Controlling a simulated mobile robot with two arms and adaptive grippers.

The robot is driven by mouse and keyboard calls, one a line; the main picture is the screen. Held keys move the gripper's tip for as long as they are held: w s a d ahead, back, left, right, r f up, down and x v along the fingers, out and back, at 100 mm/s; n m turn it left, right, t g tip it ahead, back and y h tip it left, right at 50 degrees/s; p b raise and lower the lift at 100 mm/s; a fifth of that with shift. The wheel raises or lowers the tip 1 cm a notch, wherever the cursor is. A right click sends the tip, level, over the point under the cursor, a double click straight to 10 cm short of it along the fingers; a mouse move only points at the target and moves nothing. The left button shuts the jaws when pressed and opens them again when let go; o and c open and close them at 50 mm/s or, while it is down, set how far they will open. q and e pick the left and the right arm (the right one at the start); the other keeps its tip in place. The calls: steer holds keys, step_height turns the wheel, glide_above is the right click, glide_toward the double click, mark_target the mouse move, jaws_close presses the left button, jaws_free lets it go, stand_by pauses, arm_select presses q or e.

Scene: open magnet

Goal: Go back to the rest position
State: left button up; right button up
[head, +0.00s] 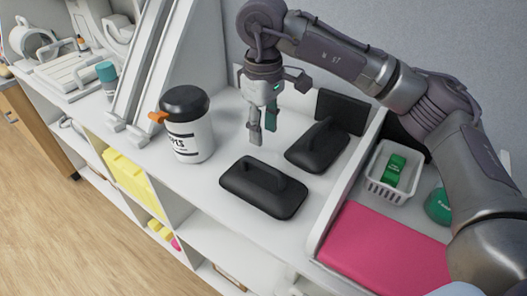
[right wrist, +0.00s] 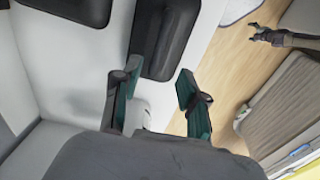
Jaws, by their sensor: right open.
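My right gripper (head: 263,123) hangs above the white shelf top (head: 225,147), fingers pointing down, apart and empty. In the right wrist view its two green-padded fingers (right wrist: 160,98) are spread with nothing between them. Two black blocks with raised handles lie on the shelf: the nearer block (head: 263,193) and the farther block (head: 312,155). The gripper is clear of both in the picture. A black block (right wrist: 163,40) also shows beyond the fingers in the right wrist view. A small dark gripper-like shape (right wrist: 265,36) there may be my left gripper; its jaws are too small to judge.
A white jar with black lid (head: 188,135) stands left of the gripper. A dark panel (head: 341,111) is behind the blocks. At right are a white basket (head: 378,187) with green packets and a pink sheet (head: 385,252). White slanted rails (head: 150,65) rise at left.

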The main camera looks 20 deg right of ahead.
step_height(320, 180, up, 2)
stand_by(0.5)
